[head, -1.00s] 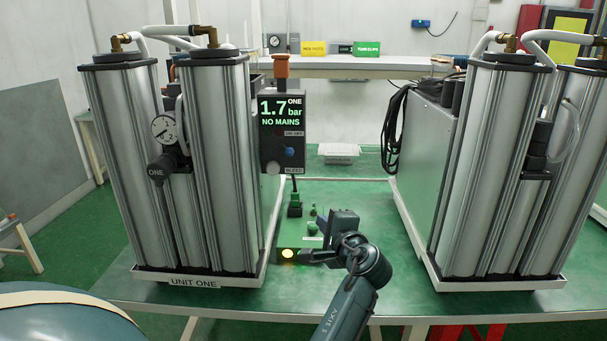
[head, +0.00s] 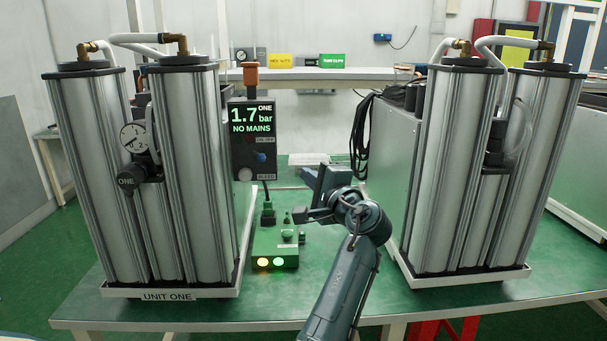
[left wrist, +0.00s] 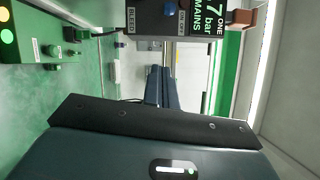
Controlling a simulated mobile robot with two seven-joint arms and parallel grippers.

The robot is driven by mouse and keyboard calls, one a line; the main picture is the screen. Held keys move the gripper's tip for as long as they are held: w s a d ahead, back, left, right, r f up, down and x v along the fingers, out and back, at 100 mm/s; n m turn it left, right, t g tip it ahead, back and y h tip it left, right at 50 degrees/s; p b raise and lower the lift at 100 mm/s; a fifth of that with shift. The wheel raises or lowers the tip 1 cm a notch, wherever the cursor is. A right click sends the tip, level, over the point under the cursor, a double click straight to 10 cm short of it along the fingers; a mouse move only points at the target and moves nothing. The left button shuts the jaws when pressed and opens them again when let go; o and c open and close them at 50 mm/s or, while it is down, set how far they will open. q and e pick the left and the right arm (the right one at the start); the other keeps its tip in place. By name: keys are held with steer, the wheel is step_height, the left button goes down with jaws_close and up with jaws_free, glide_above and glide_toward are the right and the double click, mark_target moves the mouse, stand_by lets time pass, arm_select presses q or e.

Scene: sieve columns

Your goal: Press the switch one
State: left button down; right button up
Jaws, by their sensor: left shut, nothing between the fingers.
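The unit one panel (head: 252,120) stands beside the left columns and reads "1.7 bar, NO MAINS". It has an ON/OFF label, a blue knob (head: 261,157) and a pale BLEED button (head: 245,174). On the bench below is a green box (head: 284,250) with a lit amber lamp (head: 263,262) and a lit green lamp (head: 279,262). The box also shows in the left wrist view (left wrist: 35,45). My left gripper (head: 310,175) is shut and empty, right of the panel and above the box, apart from both. Its fingers (left wrist: 161,75) show in the left wrist view. My right gripper is out of view.
Unit one's columns (head: 188,180) with a gauge (head: 134,138) stand left. A second column unit (head: 455,170) stands close on the right, with black cables (head: 362,135) hanging behind. A shelf stands behind.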

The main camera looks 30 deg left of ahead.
mark_target(258, 155)
arm_select(q)
steer(key=w+a+r+p, duration=0.1)
steer(key=a+p, duration=0.1)
steer(key=a, duration=0.7)
steer(key=shift+w+a+p, duration=0.15)
steer(key=shift+w+p, duration=0.05)
steer(key=shift+p, duration=0.1)
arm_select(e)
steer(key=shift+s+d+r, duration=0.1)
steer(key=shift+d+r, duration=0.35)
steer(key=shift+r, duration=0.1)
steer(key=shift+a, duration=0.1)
